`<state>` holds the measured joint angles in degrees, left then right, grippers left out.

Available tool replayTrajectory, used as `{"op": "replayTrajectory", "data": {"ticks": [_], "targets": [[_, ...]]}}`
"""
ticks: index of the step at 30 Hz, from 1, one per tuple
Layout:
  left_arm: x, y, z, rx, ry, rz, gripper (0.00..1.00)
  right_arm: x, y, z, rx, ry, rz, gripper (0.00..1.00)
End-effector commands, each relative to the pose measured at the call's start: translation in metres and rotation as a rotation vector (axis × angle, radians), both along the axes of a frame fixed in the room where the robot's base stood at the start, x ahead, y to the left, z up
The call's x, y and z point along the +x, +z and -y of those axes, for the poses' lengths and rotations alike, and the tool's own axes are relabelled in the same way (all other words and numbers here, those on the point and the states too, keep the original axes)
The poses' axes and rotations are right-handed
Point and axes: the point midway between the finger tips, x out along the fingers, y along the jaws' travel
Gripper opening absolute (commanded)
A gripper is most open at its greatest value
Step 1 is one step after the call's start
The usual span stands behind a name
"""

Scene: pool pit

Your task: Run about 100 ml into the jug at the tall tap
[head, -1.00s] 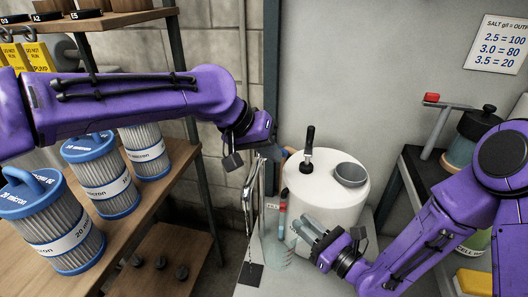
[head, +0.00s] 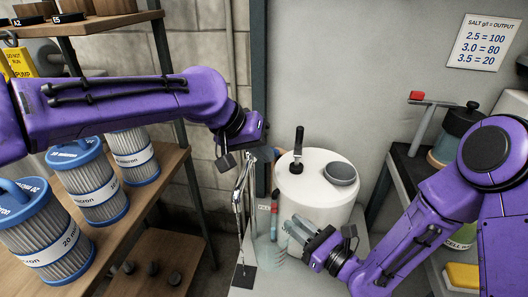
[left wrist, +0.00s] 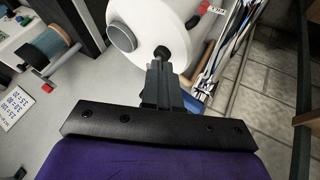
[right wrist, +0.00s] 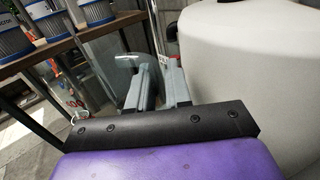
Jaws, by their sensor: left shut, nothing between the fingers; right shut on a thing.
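The tall chrome tap (head: 241,202) stands left of the white tank in the head view. Its chrome parts also show in the left wrist view (left wrist: 230,42). The clear jug (head: 268,252) is low, right of the tap, partly hidden by my right gripper. My right gripper (head: 294,230) is shut on the jug; whether by handle or wall I cannot tell. The jug looks pale and see-through in the right wrist view (right wrist: 125,68); its water level is unclear. My left gripper (head: 266,152) is shut and empty, close to the tap's top; contact is unclear.
A red-topped upright item (head: 275,197) stands beside the jug. Filter cartridges (head: 98,195) fill the left shelf. A dark bench (head: 412,170) stands at right.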

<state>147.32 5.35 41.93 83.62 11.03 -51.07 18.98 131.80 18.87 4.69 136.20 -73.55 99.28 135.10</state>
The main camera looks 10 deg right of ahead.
Motion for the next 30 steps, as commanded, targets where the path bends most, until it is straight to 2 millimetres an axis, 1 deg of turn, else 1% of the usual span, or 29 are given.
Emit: {"op": "replayTrajectory", "data": {"ticks": [6,10,14,17,18,24,27,30], "targets": [[0.008,0.0,-0.008,0.0,0.001,-0.001,0.0,0.0,0.0,0.0,0.0,0.0,0.0,0.0],[0.008,0.0,-0.011,0.001,-0.001,0.0,0.0,0.0,0.0,0.0,0.0,0.0,0.0,0.0],[-0.005,0.001,-0.022,0.0,0.0,0.0,0.0,0.0,0.0,0.0,0.001,0.0,0.001,0.0],[-0.026,0.002,-0.038,-0.002,0.001,0.0,0.0,0.0,0.0,0.0,0.0,0.0,0.0,0.0],[-0.031,0.015,-0.036,-0.001,-0.002,0.007,0.0,0.0,0.0,0.0,0.0,0.0,0.0,0.0],[-0.063,0.057,-0.037,-0.001,-0.001,0.004,0.0,0.0,0.0,0.0,0.0,0.0,0.0,0.0],[-0.074,0.07,-0.037,0.0,0.0,0.001,0.0,0.0,0.0,0.0,0.0,0.0,0.0,0.0],[-0.08,0.077,-0.037,0.0,-0.001,0.001,0.0,0.0,0.0,0.0,0.001,0.0,0.001,0.0]]}}
